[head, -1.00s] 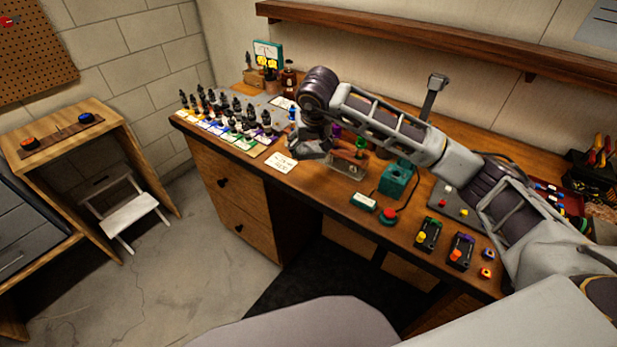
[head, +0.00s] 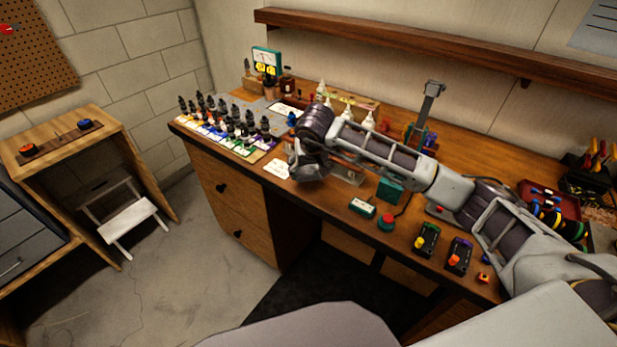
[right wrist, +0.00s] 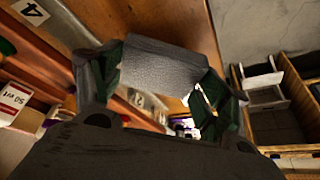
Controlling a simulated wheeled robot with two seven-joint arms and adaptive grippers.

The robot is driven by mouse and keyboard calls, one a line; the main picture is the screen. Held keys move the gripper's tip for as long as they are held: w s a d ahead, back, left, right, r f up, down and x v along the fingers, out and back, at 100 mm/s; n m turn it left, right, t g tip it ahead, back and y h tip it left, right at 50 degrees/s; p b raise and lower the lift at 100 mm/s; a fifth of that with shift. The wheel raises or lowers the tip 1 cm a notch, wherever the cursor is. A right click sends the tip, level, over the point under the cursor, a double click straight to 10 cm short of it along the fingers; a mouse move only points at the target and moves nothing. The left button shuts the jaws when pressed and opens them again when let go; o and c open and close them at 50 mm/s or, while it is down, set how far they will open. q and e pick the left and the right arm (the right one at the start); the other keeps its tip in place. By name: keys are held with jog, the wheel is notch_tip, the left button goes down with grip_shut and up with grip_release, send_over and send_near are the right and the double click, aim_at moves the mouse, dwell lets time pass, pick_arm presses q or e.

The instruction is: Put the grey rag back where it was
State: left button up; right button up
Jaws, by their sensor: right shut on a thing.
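My right gripper (head: 307,168) hangs over the left half of the workbench, close to its front edge and just right of a white card. The right wrist view shows its green-padded fingers (right wrist: 160,88) shut on a grey, finely textured piece, the grey rag (right wrist: 162,64). The rag spans the gap between the fingers and looks like a folded block. In the head view the gripper and wrist hide the rag. I cannot tell whether the rag touches the bench. My left gripper is in neither view.
Several dark-capped paint bottles (head: 222,118) stand left of the gripper on coloured cards. A white card (head: 277,169) lies at the front edge. White-tipped bottles (head: 347,112) stand behind my arm. A green block (head: 390,191) and a red button (head: 387,222) sit to the right.

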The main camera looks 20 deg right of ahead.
aim_at(309, 173)
jog(key=shift+f, duration=2.05)
jog(key=o, duration=1)
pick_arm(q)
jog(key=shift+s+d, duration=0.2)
